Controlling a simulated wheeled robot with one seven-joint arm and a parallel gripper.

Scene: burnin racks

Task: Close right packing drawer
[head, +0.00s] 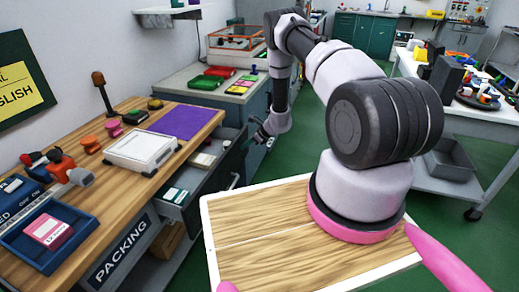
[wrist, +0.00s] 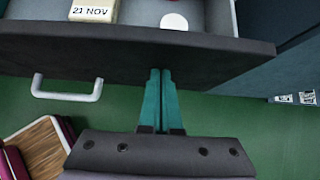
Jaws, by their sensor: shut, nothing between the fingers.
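The right packing drawer (head: 214,178) is open and sticks out from under the wooden packing bench. Small boxes lie inside it. In the wrist view its dark front panel (wrist: 215,58) crosses the picture, with a pale handle (wrist: 67,93) to the left. My gripper (wrist: 160,72) is shut and empty. Its teal fingertips are at the outer face of the drawer front, right of the handle; I cannot tell if they touch. In the head view my wrist is beside the drawer's far end, and the fingers are partly hidden.
A white tray device (head: 142,152), a purple mat (head: 186,121) and a blue tray (head: 48,236) are on the bench. A box marked 21 NOV (wrist: 94,11) lies in the drawer. A wood-topped board (head: 255,225) is in front.

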